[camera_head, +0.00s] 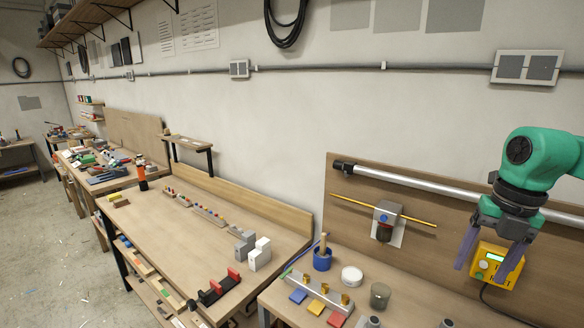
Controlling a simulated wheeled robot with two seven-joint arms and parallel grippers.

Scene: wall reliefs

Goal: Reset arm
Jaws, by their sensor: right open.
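My right arm (540,160), green with dark joints, comes in from the right edge. Whether the fingers touch the device cannot be told. My left arm and left gripper are out of view.
A wooden board (345,215) carries a metal rail (400,182). Below stand a blue cup (322,261), a white round item (351,276), a grey cup (380,295) and coloured tiles (317,307). A long workbench (190,240) to the left has clear room.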

